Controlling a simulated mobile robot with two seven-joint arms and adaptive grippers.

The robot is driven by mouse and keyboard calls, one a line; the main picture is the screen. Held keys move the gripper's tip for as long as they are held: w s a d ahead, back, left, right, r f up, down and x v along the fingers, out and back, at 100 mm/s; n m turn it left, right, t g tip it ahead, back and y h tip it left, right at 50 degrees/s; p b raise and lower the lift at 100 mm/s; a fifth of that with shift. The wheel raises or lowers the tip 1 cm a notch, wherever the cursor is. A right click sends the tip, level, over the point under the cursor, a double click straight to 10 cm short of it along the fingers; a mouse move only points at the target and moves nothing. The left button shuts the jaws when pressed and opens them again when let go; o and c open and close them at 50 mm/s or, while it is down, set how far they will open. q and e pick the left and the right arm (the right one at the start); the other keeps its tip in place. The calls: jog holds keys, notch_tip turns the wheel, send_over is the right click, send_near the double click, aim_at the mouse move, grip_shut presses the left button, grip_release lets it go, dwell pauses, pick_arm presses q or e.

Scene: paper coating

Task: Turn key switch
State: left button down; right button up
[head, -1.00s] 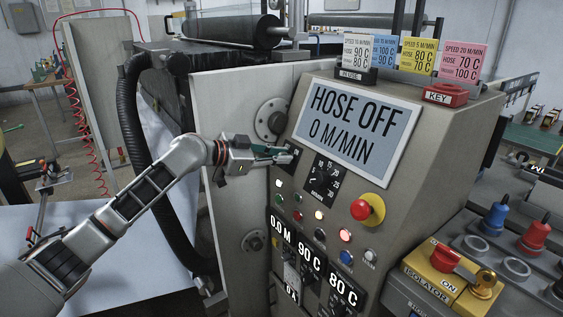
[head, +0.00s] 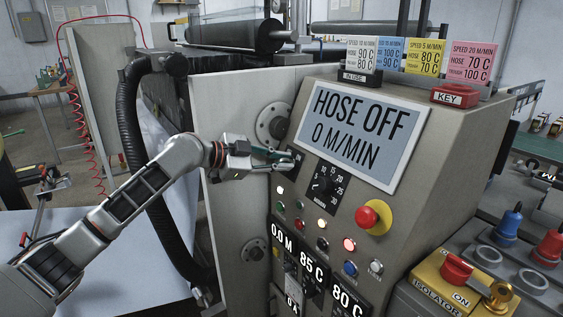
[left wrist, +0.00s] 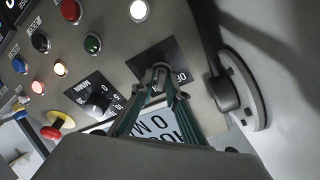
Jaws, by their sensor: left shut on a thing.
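The key switch sits on a small black plate (head: 297,153) at the upper left of the sloped control panel, left of the screen reading "HOSE OFF 0 M/MIN" (head: 358,130). My left gripper (head: 285,161) reaches in from the left and is shut on the key switch. In the left wrist view, the two green-grey fingers (left wrist: 160,82) close around the small knob at the plate (left wrist: 150,63). The fingertips cover most of the knob, so its exact angle is hard to tell. My right gripper is not in view.
A speed dial (head: 323,187) lies just right of the switch. A red emergency button (head: 372,217) and several lit buttons sit below. A red KEY box (head: 455,95) stands on top. A yellow isolator (head: 447,282) is at lower right. A black hose (head: 130,120) runs behind my arm.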

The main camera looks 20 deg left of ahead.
pick_arm(q)
jog(key=c, duration=2.2)
grip_release()
jog(key=v, duration=1.2)
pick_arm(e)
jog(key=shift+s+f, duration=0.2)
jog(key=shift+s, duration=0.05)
